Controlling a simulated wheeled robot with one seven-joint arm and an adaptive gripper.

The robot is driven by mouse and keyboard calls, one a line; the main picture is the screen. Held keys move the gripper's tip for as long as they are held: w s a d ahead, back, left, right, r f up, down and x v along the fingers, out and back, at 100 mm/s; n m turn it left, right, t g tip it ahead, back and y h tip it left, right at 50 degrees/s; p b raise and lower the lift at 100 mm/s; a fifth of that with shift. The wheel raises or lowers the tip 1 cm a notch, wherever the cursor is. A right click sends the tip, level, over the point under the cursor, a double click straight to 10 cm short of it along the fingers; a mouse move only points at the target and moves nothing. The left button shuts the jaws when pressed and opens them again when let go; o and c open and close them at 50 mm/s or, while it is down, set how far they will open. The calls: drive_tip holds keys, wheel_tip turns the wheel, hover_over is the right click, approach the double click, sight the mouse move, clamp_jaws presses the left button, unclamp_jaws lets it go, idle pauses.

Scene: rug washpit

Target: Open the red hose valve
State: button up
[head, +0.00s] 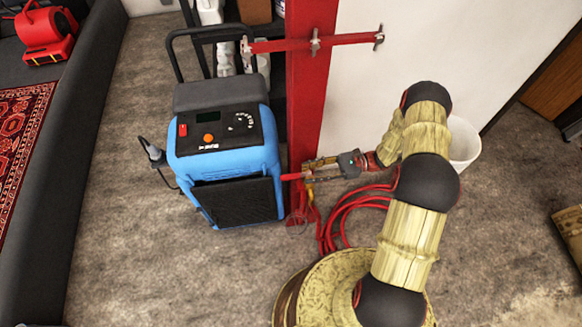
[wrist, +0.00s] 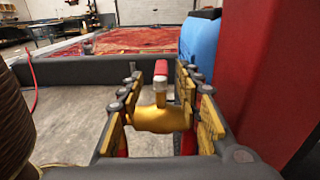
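The hose valve has a brass body (wrist: 160,118) and a red handle (wrist: 161,68) in the wrist view. In the head view the red handle (head: 291,177) shows at the side of the red post, low down, beside the blue machine. My gripper (head: 308,172) reaches in from the right at that height. In the wrist view its two fingers with yellow pads (wrist: 163,110) stand apart, one on each side of the valve. It looks open, and I cannot tell whether a pad touches the brass.
The red post (head: 310,100) stands close to my gripper, with a red crossbar higher up. A blue machine (head: 225,165) stands just left of it. Red hoses (head: 345,215) lie below. A white bucket (head: 463,145) is behind my arm. A dark pit wall (head: 85,120) runs at left.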

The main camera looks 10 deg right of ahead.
sight(282, 178)
drive_tip(key=shift+f+m+t, duration=0.3)
drive_tip(key=shift+f, duration=0.1)
drive_tip(key=shift+a, duration=0.45)
drive_tip(key=a+b, duration=0.1)
drive_tip(key=a, duration=0.5)
drive_tip(key=shift+a, duration=0.4)
drive_tip(key=shift+c, duration=0.5)
drive_tip(key=c, duration=0.8)
clamp_jaws()
